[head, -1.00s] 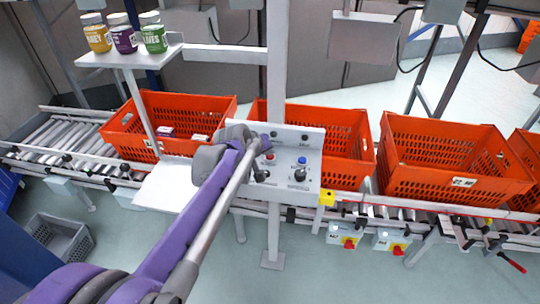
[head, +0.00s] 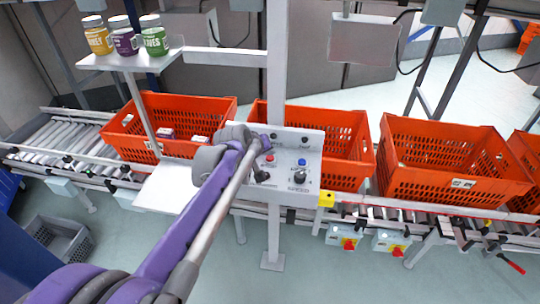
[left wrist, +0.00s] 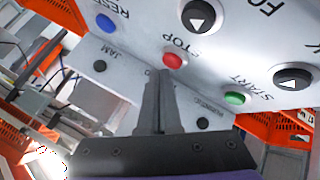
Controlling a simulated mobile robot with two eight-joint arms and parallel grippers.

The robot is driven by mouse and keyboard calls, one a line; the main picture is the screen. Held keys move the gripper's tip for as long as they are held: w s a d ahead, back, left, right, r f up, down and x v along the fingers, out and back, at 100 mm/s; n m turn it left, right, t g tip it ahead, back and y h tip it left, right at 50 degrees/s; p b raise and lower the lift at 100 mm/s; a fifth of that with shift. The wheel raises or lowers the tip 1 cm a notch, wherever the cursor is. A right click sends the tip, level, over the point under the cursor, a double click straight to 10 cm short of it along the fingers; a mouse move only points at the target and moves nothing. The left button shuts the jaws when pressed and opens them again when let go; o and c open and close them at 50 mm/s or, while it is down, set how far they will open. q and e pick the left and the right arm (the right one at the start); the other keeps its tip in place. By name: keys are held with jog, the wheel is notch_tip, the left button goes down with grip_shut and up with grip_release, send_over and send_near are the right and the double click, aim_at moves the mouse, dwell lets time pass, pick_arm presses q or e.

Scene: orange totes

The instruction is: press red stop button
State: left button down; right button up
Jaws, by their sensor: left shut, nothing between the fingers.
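The red stop button (head: 270,158) is on the sloping grey control panel (head: 315,150) in the head view. In the left wrist view the red button (left wrist: 172,61) sits beside the printed word STOP. My left gripper (left wrist: 166,74) is shut and empty. Its fingertips point at the red button and overlap its lower edge in that view; I cannot tell whether they touch it. In the head view my left arm reaches up to the panel's left side, and the fingertips are hard to make out. My right gripper is in neither view.
Close to the red button are a blue reset button (left wrist: 106,23), a green start button (left wrist: 235,98) and a black selector (left wrist: 198,16). Orange totes (head: 450,165) stand on the conveyor behind the panel. Jars (head: 124,40) stand on a shelf at upper left.

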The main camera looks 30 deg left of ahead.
aim_at(269, 160)
pick_arm(q)
jog(key=shift+r, duration=0.3)
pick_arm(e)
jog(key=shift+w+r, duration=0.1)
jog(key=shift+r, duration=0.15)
pick_arm(q)
jog(key=shift+r+p, duration=1.75)
jog(key=shift+r, duration=0.85)
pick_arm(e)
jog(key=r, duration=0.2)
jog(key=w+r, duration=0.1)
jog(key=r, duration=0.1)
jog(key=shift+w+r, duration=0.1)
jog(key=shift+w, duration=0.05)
pick_arm(q)
jog(key=shift+f, duration=0.1)
